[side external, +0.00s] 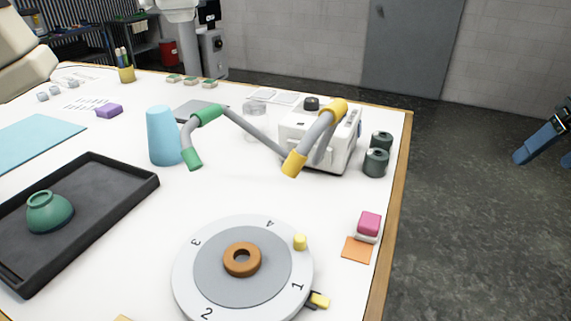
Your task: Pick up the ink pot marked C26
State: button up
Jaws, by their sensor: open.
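Two dark green-black lidded pots, the rear one (381,141) and the front one (376,162), stand together near the table's right edge. I cannot read any mark on them, so I cannot tell whether either is C26. A small dark round piece (311,103) sits on top of the white machine.
A white machine (348,151) stands left of the pots. A jointed grey, green and yellow rod (258,136) stretches in front of it. A numbered turntable (188,272), pink block (369,223), blue vase (162,137) and black tray (112,217) occupy the table.

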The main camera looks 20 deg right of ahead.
jog(key=w+r+m+g, duration=0.1)
jog(key=w+r+m, duration=0.3)
jog(key=w, duration=0.5)
jog(key=m+g, duration=0.4)
jog(key=m, duration=0.9)
send_over(379, 152)
notch_tip(379, 152, down, 10)
jog(key=shift+f, duration=0.15)
jog(key=shift+f, duration=4.3)
jog(key=shift+f, duration=0.1)
jog(key=shift+f, duration=2.5)
